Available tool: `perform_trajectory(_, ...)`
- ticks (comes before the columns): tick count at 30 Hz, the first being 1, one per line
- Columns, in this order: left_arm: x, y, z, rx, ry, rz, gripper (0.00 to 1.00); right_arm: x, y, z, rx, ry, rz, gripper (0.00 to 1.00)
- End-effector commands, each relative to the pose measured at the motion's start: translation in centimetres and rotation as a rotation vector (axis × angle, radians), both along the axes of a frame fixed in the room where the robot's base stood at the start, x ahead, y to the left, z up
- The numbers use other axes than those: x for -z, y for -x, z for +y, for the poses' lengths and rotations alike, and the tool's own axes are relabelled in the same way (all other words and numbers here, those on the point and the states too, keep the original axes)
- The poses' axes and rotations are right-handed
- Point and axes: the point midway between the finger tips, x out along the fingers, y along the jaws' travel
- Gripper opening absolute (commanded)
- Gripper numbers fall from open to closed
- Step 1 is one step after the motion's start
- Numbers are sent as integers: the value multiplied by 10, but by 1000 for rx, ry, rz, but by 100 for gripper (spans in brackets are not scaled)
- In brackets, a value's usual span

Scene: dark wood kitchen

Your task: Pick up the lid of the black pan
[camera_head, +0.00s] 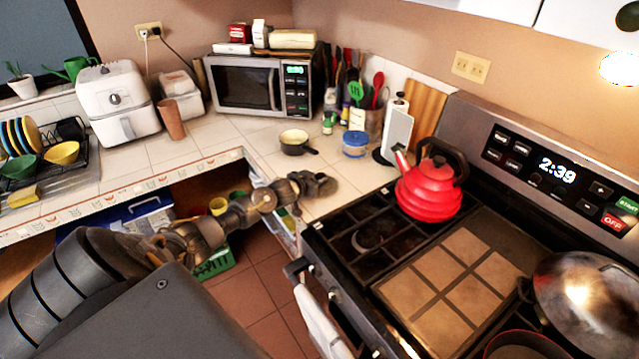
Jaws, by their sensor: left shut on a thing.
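My left gripper (318,184) reaches in from the left, low at the front edge of the tiled counter. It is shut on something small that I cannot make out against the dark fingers. A small dark pan (297,143) with a pale top and black handle stands on the counter beyond the gripper, apart from it. A large shiny metal lid (585,300) lies at the right edge, on the stove side, far from the gripper. The cookware under it is mostly hidden. My right gripper is not in view.
A red kettle (430,190) stands on the stove's back left. A flat tiled panel (450,285) covers the middle of the stove (345,245). The counter around the small pan is clear.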

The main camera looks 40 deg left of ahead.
Motion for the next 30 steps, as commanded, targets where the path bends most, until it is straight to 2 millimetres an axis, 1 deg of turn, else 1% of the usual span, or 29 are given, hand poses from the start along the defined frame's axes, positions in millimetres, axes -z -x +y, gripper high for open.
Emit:
perform_trajectory(5,-4,0,1,-1,0,-2,5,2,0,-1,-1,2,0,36)
perform_trajectory(8,-10,-1,0,0,0,-4,5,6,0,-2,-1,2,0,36)
perform_trajectory(11,-24,-1,1,0,-3,-6,5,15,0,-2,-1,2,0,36)
perform_trajectory(12,-33,1,1,1,-3,-7,5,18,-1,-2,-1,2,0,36)
perform_trajectory(14,-44,12,-2,2,-3,-2,5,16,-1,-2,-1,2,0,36)
perform_trajectory(20,-89,49,-9,4,-6,-3,5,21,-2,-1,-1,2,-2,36)
perform_trajectory(24,-103,83,-15,3,-4,1,5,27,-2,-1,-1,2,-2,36)
perform_trajectory(27,-113,103,-20,3,-4,1,5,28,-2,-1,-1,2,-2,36)
perform_trajectory(30,-121,119,-23,2,-2,0,5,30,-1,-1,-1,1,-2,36)
